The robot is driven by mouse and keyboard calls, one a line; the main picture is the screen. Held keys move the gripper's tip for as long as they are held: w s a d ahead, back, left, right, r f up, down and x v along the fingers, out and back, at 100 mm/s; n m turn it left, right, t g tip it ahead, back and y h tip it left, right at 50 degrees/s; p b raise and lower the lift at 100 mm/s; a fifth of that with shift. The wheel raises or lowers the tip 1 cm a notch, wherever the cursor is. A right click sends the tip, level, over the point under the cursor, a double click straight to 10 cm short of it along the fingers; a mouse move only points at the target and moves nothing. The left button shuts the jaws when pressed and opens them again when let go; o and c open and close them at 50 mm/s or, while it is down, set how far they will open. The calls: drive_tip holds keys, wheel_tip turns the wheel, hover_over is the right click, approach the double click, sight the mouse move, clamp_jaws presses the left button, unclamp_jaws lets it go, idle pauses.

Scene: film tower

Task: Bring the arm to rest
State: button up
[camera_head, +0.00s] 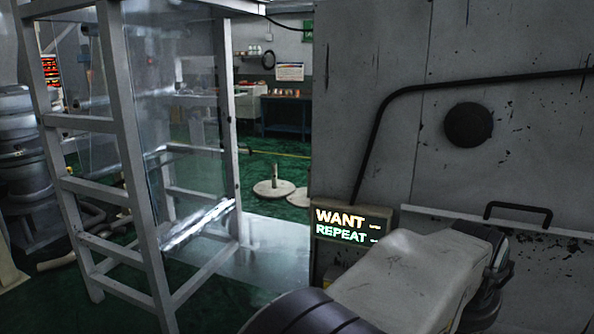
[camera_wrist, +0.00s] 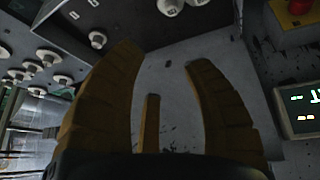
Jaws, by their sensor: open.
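My gripper (camera_wrist: 160,85) shows in the wrist view with its brown fingers spread apart. Nothing is between the fingers. It faces a scuffed grey panel (camera_wrist: 168,110) of a machine; I cannot tell the exact distance. My pale arm link reaches in from the lower right of the head view, in front of the grey machine (camera_head: 400,140). The gripper itself does not show in the head view.
A lit display (camera_head: 350,225) reading WANT and REPEAT sits on the machine; a lit screen (camera_wrist: 309,108) also shows at the wrist view's right. White knobs (camera_wrist: 97,39) and a red button (camera_wrist: 299,6) are near the gripper. A grey frame (camera_head: 135,160) stands left.

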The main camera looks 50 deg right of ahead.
drive_tip(key=w+a+f+n+t+y+p, duration=0.1)
drive_tip(key=w+a+f+n, duration=0.15)
drive_tip(key=w+a, duration=0.4)
drive_tip(key=w+a+f+n+t+y+p, duration=0.15)
drive_tip(key=w+a+n, duration=0.25)
drive_tip(key=a, duration=0.6)
drive_tip(key=w+a+f+n+y+p, duration=0.1)
drive_tip(key=w+a+n+y, duration=0.15)
drive_tip(key=w+a, duration=0.4)
drive_tip(key=w+a+r+n+t+p, duration=0.1)
drive_tip(key=a+r+n, duration=0.2)
drive_tip(key=a+n, duration=0.3)
drive_tip(key=shift+w+a+r+n+y, duration=0.2)
drive_tip(key=shift+a+n+y, duration=0.2)
drive_tip(key=shift+a, duration=2.15)
